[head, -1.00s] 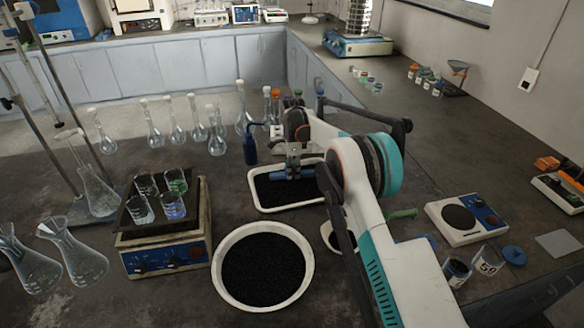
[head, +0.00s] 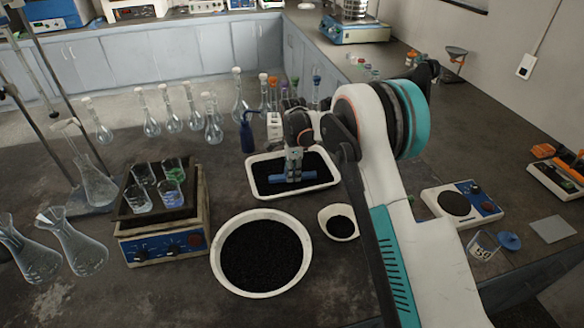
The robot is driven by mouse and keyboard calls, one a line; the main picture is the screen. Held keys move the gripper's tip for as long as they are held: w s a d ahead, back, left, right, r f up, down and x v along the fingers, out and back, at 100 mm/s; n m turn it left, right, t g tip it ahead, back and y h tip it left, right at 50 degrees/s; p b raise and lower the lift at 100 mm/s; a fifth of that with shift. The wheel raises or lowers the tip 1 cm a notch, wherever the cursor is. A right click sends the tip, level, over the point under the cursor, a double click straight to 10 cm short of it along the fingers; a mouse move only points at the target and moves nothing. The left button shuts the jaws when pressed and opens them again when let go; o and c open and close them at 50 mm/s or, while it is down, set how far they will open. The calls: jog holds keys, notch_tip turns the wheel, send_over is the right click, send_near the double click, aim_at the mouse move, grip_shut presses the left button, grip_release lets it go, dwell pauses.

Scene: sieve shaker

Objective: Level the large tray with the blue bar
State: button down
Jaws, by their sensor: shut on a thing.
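The large tray (head: 258,193) is a white rectangular tray of black grains on the bench, in the middle of the head view. My gripper (head: 293,166) is over it, shut on the blue bar (head: 283,178). The bar lies crosswise low in the tray, at or just above the grains; I cannot tell whether it touches them. The far strip of the black surface looks fairly even; finer unevenness is too small to tell.
A large round white bowl of black grains (head: 305,240) stands in front of the tray, with a small white bowl (head: 328,211) to its right. A hotplate with beakers (head: 161,243) is at left. Glass flasks (head: 213,128) and a blue bottle (head: 247,135) stand behind. A balance (head: 487,215) is at right.

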jog(key=shift+s+d, duration=0.15)
jog(key=shift+s, duration=0.6)
jog(key=shift+s+d, duration=0.15)
jog(key=shift+s, duration=0.6)
jog(key=shift+w+a, duration=0.4)
jog(key=shift+w, duration=1.85)
jog(key=shift+w+a, duration=0.45)
jog(key=shift+w, duration=1.8)
jog(key=shift+w+a, duration=0.4)
jog(key=shift+w, duration=1.85)
notch_tip(320, 180, up, 6)
jog(key=p, duration=0.2)
